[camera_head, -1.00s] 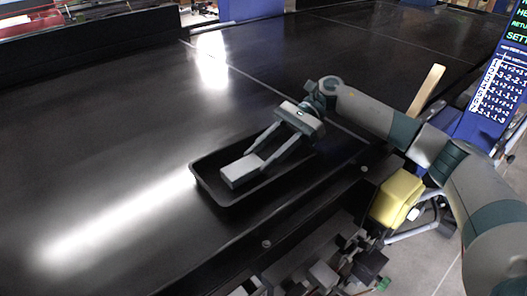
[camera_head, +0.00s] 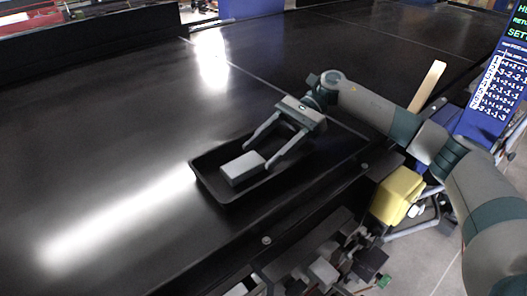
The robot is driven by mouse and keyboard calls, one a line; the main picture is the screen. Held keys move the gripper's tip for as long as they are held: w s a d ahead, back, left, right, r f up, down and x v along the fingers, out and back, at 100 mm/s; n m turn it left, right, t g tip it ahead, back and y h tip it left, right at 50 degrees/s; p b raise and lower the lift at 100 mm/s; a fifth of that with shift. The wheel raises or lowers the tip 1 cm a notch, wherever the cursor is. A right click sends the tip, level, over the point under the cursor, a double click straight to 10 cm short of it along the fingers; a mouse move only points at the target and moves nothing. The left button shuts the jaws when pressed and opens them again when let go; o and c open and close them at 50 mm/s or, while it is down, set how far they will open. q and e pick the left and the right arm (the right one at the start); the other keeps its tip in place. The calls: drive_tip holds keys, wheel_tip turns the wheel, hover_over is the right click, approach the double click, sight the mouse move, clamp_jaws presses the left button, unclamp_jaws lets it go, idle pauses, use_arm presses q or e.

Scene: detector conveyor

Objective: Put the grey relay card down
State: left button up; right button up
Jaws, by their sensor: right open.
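The grey relay card (camera_head: 243,167), a small light-grey block, lies in the left part of a black tray (camera_head: 217,198) on the dark conveyor. My right gripper (camera_head: 257,153) is open over the tray, its two fingers apart and pointing at the card's right end. The near finger's tip is close to the card; I cannot tell whether it touches. The fingers do not grip the card. My left gripper is not in view.
The dark conveyor (camera_head: 110,130) is wide and clear to the left of and behind the tray. A yellow block (camera_head: 397,196) sits beyond the conveyor's edge at the right. A blue display panel (camera_head: 497,95) with text stands at the far right.

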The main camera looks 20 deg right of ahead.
sight(294, 135)
drive_tip(key=b+v, duration=0.5)
drive_tip(key=v, duration=0.5)
drive_tip(key=shift+d+f, duration=0.1)
drive_tip(key=shift+f, duration=0.1)
drive_tip(key=shift+w+d+r+b, duration=0.2)
drive_tip(key=shift+d+r+b, duration=0.15)
drive_tip(key=shift+d, duration=0.2)
drive_tip(key=shift+s+f, duration=0.1)
